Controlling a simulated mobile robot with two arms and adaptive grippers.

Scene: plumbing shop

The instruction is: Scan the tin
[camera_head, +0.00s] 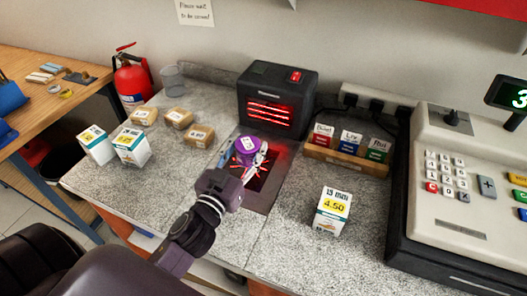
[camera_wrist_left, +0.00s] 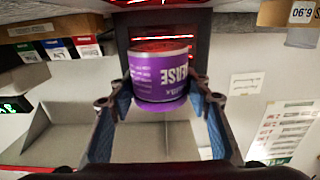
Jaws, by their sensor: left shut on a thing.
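The purple tin (camera_head: 247,147) is held over the scanner's dark floor plate, in front of the black scanner (camera_head: 278,92) with its glowing red bars. My left gripper (camera_head: 243,156) is shut on the tin. In the left wrist view the purple tin (camera_wrist_left: 160,85) sits between the two blue-padded fingers of my left gripper (camera_wrist_left: 161,98), with part of its white lettering facing me. Red light falls on the plate (camera_head: 262,196) around the gripper. I cannot tell how high the tin is above the plate. My right gripper is not in view.
The cash register (camera_head: 455,190) is far right. White boxes (camera_head: 131,147), brown packets (camera_head: 198,135), a clear cup (camera_head: 173,78) and a fire extinguisher (camera_head: 132,80) are left.

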